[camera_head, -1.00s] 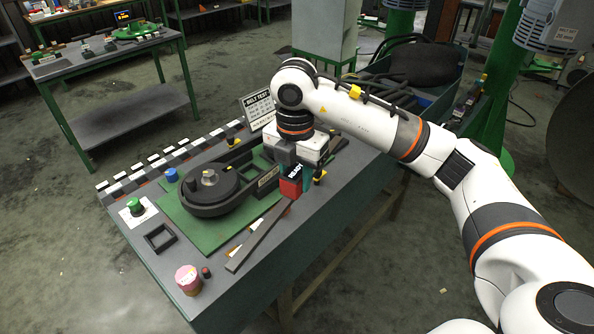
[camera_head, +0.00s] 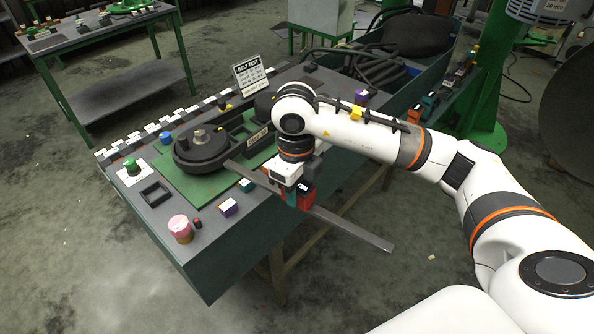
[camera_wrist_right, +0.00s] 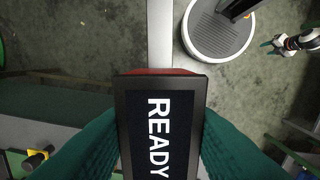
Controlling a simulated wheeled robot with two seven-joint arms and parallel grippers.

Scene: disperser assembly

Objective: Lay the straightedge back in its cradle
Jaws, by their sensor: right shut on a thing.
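The straightedge (camera_head: 350,228) is a long flat grey bar. My right gripper (camera_head: 290,195) is shut on its red block, whose dark display reads READY (camera_wrist_right: 158,135) in the right wrist view. The bar is held slanting across the bench's front edge, its near right end over the floor. In the wrist view the bar (camera_wrist_right: 160,35) runs up from the block, between teal fingers. I cannot pick out the cradle surely; small purple (camera_head: 228,207) and teal (camera_head: 246,185) blocks with pale tops lie left of the bar. My left gripper (camera_wrist_right: 268,44) seems to show small in the wrist view.
The bench (camera_head: 215,265) carries a green plate (camera_head: 195,190) with a round dark pulley unit (camera_head: 200,150) and a BELT TEST sign (camera_head: 254,75). A pink-topped pot (camera_head: 179,228) and a black square frame (camera_head: 155,194) stand at the left.

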